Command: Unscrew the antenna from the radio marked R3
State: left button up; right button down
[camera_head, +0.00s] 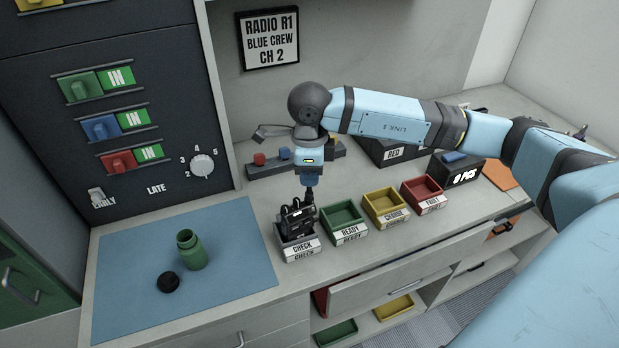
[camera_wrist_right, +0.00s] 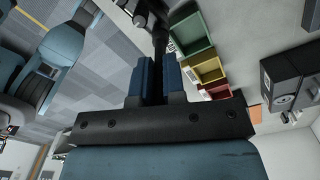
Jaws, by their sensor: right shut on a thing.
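A black radio (camera_head: 297,221) stands in the grey CHECK bin (camera_head: 299,248); I cannot read a mark on it. Its black antenna (camera_head: 310,197) rises from its right side. My right gripper (camera_head: 310,181) points down from above and is shut on the antenna. In the right wrist view the blue fingers of my right gripper (camera_wrist_right: 158,75) close around the dark antenna (camera_wrist_right: 160,38), which runs up to the radio at the top edge. My left gripper is not in view.
Green READY (camera_head: 344,236), yellow CHARGE (camera_head: 385,220) and red FAULT (camera_head: 424,203) bins stand right of it. A green bottle (camera_head: 190,252) and black cap (camera_head: 169,282) are on the blue mat (camera_head: 120,258). A sign (camera_head: 268,39) reads RADIO R1, BLUE CREW, CH 2. A drawer below is open.

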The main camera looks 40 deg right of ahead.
jog(key=shift+f+n+b, duration=0.1)
jog(key=shift+n+b, duration=0.4)
jog(key=shift+n, duration=0.5)
jog(key=shift+n+b, duration=0.6)
jog(key=shift+b, duration=0.3)
jog(key=shift+n+b, duration=1.2)
jog(key=shift+n, duration=0.5)
